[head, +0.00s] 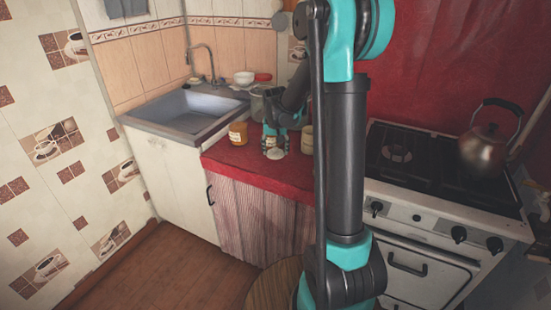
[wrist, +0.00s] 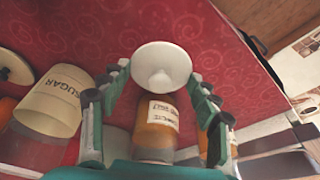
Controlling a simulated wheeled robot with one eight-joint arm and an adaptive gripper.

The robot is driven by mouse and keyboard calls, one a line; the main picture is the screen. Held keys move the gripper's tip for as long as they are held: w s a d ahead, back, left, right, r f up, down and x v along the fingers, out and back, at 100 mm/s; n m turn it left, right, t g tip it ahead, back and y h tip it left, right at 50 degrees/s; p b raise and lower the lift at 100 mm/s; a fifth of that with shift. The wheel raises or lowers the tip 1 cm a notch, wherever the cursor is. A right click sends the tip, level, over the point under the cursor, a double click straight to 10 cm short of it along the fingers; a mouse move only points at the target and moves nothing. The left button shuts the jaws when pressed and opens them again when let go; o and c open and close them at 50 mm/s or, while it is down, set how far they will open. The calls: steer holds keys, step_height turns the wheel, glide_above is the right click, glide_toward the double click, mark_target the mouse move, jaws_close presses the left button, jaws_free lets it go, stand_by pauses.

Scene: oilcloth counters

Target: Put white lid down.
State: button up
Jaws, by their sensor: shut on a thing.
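The white lid (wrist: 161,67) is a round disc with a small knob. In the wrist view it sits between the fingertips of my gripper (wrist: 161,80), its knob side facing the camera. In the head view the lid (head: 275,154) shows pale at the tip of my gripper (head: 274,144), low over the red counter. My gripper is shut on the lid. I cannot tell whether the lid touches the counter. An orange jar with a paper label (wrist: 157,125) shows between the fingers, nearer the palm than the lid.
A cream sugar canister (wrist: 52,97) stands left of the fingers in the wrist view. In the head view an orange jar (head: 238,134) stands left of my gripper on the red counter (head: 235,163). The sink (head: 185,112) is left, the stove (head: 420,165) right. Counter front is clear.

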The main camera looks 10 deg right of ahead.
mark_target(275, 154)
steer(key=shift+f, duration=2.1)
steer(key=shift+f, duration=0.1)
steer(key=o, duration=0.9)
steer(key=shift+c, duration=0.2)
steer(key=d+v, duration=0.1)
steer(key=v, duration=1.1)
steer(key=s+d+f, duration=0.1)
steer(key=s+f, duration=0.2)
steer(key=s, duration=0.6)
steer(key=s+d+f+n, duration=0.1)
steer(key=s+f, duration=0.2)
steer(key=s, duration=0.5)
steer(key=s+d+f+n+t, duration=0.1)
steer(key=s+f, duration=0.3)
steer(key=s, duration=0.5)
steer(key=shift+s+d+y, duration=0.3)
steer(key=shift+s, duration=0.05)
steer(key=shift+r, duration=0.1)
